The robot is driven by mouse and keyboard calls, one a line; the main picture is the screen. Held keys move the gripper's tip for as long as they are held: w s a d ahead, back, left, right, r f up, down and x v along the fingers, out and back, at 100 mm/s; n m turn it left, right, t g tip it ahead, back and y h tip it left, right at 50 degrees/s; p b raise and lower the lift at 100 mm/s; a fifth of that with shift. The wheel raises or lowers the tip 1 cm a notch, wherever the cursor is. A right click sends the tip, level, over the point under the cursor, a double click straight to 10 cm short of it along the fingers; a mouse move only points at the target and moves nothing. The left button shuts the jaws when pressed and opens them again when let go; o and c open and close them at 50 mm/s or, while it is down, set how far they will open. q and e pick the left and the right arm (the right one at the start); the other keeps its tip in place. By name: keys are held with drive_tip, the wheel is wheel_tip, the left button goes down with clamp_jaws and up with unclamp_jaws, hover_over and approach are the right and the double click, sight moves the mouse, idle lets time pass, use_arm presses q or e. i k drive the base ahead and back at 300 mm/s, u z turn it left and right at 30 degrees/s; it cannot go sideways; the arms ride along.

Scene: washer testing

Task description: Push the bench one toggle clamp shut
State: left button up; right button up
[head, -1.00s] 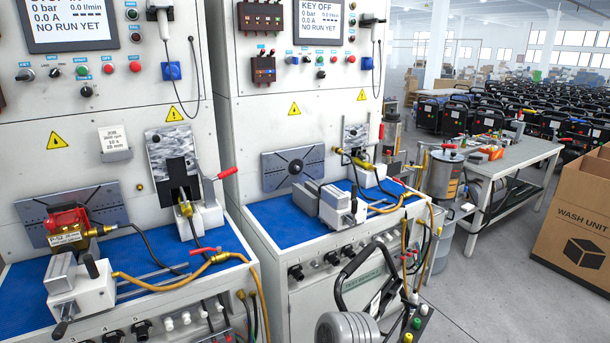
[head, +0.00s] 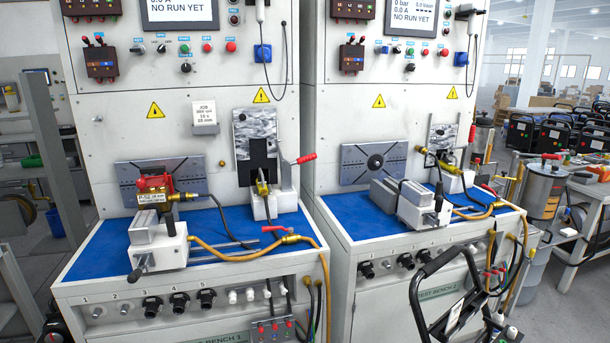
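The bench one toggle clamp (head: 286,175) stands on the left bench, beside a white block under a grey splash plate. Its red handle (head: 305,158) sticks out to the right and slightly up. Whether the clamp grips anything is too small to tell. The left bench carries the label TEST BENCH 1 (head: 222,338). A brass fitting (head: 262,187) with a black hose sits at the block just left of the clamp. Neither of my grippers shows in the head view.
A red pump (head: 154,190) sits by a grey vise (head: 157,242) on bench one's blue top (head: 105,252).

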sight(303, 159)
drive_tip(key=u, duration=0.5)
drive_tip(key=k, duration=0.6)
drive_tip(key=z, duration=0.35)
drive_tip(key=i, duration=0.8)
drive_tip(key=z, duration=0.45)
drive_tip(key=i, duration=0.9)
drive_tip(key=u, duration=0.65)
